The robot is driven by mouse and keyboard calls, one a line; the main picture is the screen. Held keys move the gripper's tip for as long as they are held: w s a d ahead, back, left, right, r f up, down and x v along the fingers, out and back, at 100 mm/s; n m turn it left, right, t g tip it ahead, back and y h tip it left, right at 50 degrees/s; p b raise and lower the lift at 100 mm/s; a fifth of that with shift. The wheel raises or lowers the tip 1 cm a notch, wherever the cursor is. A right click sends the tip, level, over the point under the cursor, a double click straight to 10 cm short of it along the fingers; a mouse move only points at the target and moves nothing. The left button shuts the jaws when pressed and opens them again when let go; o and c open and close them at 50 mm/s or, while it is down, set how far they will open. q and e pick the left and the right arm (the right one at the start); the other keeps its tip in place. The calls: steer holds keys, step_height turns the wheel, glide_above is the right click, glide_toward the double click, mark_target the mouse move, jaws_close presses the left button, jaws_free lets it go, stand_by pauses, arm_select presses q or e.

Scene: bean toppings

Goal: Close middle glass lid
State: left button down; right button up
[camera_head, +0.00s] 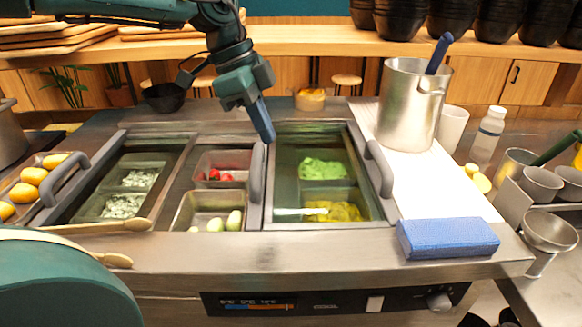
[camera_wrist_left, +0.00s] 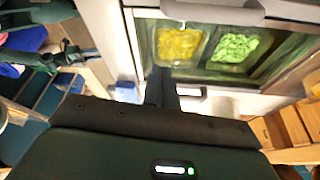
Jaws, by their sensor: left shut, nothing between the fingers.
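The counter unit has three topping sections side by side. The middle section holds a bin of red topping (camera_head: 221,168) and a bin of pale pieces (camera_head: 209,211), which look brighter than the bins beside them. A grey handle (camera_head: 256,175) stands along this section's right edge; I cannot tell exactly how the middle glass lid lies. My left gripper (camera_head: 264,122) is shut and empty, pointing down above the far end of that handle, apart from it. Its fingers (camera_wrist_left: 160,87) show in the left wrist view. My right gripper is not in view.
The right section holds green (camera_head: 323,169) and yellow (camera_head: 333,211) toppings, with another handle (camera_head: 379,168) beside it. The left section has a handle (camera_head: 66,180). A steel pot (camera_head: 408,105) and blue block (camera_head: 447,238) stand right. A wooden utensil (camera_head: 95,227) lies at front left.

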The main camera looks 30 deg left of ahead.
arm_select(q)
glide_above(264, 206)
steer(key=w+d, duration=0.1)
steer(key=d, duration=0.3)
step_height(264, 206, down, 9)
steer(key=shift+w+f, duration=0.1)
steer(key=shift+w, duration=0.05)
steer(key=a, duration=0.2)
steer(key=s+a+p, duration=0.1)
steer(key=shift+f, duration=0.25)
steer(key=shift+s+a+f, duration=0.1)
steer(key=shift+a, duration=0.25)
steer(key=shift+a, duration=0.1)
